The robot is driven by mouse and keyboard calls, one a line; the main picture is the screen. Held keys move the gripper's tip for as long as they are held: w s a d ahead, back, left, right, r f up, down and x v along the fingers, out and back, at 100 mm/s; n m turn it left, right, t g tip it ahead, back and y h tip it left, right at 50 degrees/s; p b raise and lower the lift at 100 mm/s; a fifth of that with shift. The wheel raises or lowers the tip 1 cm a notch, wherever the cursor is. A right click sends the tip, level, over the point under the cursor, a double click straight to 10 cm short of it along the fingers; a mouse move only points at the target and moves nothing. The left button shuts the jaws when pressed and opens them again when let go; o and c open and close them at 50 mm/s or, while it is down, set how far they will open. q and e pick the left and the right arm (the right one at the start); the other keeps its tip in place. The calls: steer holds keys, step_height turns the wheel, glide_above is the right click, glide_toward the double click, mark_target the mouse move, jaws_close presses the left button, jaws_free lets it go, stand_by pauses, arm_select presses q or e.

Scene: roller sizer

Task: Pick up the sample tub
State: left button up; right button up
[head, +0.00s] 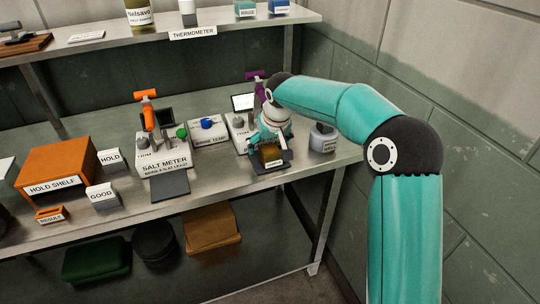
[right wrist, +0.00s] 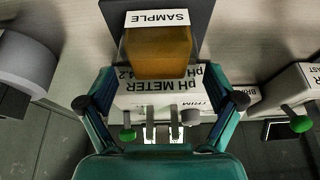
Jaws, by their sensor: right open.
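The sample tub (right wrist: 158,48) is an amber-brown block-shaped tub with a white SAMPLE label, resting on a dark pad (right wrist: 205,25) in front of the pH meter (right wrist: 160,95). In the head view the tub (head: 271,155) sits on the bench, partly hidden by my right gripper (head: 272,135). My right gripper (right wrist: 160,102) is open, its two fingers spread wide over the pH meter, with the tub just ahead of the fingertips. I cannot tell its exact height above the bench. Nothing is between the fingers that I can see held. My left gripper is not in view.
The salt meter (head: 163,160) with an orange-topped stand and the brine temp box (head: 207,130) are to the left. A grey well (head: 323,138) stands close on the right. The hold shelf (head: 57,168) is far left. The upper shelf (head: 150,36) overhangs the back.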

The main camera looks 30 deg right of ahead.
steer(key=shift+x, duration=1.25)
steer(key=c, duration=1.3)
steer(key=shift+r, duration=0.15)
